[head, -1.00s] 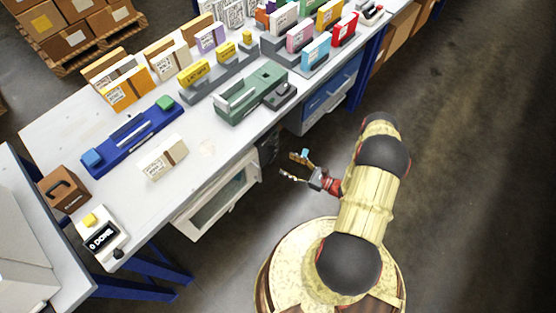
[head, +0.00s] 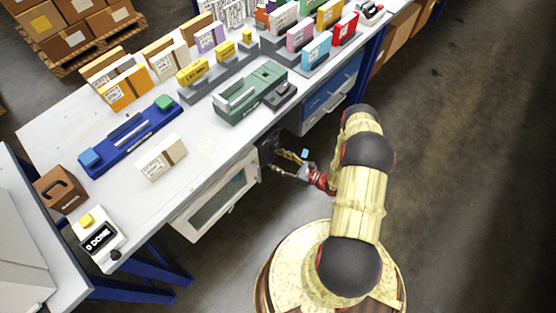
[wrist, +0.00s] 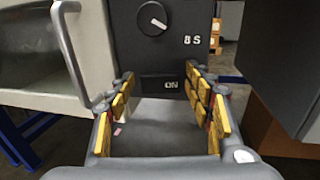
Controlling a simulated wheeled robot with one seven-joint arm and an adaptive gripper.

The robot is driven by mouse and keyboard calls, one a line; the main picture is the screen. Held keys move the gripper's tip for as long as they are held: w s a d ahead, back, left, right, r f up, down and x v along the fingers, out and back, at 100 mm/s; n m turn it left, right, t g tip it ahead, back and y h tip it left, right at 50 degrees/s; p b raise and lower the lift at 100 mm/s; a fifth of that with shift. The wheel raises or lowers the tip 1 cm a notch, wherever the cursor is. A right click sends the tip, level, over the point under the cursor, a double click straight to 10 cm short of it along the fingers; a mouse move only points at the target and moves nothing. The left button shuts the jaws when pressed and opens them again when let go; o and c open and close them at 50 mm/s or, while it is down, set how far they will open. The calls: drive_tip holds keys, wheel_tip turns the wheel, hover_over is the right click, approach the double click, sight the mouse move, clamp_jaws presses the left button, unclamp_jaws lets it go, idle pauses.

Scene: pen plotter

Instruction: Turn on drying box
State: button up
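The drying box (head: 232,177) is a white unit under the white table, with a windowed door on its left and a dark control panel (head: 267,150) on its right. The wrist view shows the panel (wrist: 125,35) close up, with a round knob (wrist: 152,18) bearing a white pointer, an "8 S" marking and a dark block labelled "ON" (wrist: 171,85). My gripper (head: 288,163) is open and empty, facing the panel. In the wrist view its yellow-padded fingers (wrist: 158,84) stand either side of the "ON" block; I cannot tell whether they touch the panel.
The door handle (wrist: 72,55) sticks out left of my fingers. A dark surface (wrist: 285,55) stands close on the right. Blue drawers (head: 330,92) hang under the table farther right. A black display (head: 97,238) on the tabletop reads "0 DONE".

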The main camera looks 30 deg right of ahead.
drive_tip(key=c, duration=0.9)
drive_tip(key=shift+o, duration=0.2)
drive_tip(key=shift+s+a+m+t+h+p, duration=0.15)
drive_tip(key=shift+a+m+t+h+p, duration=0.2)
drive_tip(key=shift+m+t+h, duration=0.4)
drive_tip(key=shift+s+a+m+t+h, duration=0.1)
drive_tip(key=shift+a+m+t+h, duration=0.2)
drive_tip(key=shift+m+h, duration=0.85)
drive_tip(key=shift+a+m+t+h, duration=0.2)
drive_tip(key=shift+m+h, duration=0.3)
drive_tip(key=shift+h, duration=1.1)
drive_tip(key=o, duration=1.2)
drive_tip(key=shift+s+d, duration=0.25)
drive_tip(key=shift+s, duration=1.75)
drive_tip(key=shift+s+d, duration=0.3)
drive_tip(key=shift+s, duration=1.7)
drive_tip(key=shift+s+d, duration=0.25)
drive_tip(key=shift+s, duration=1.75)
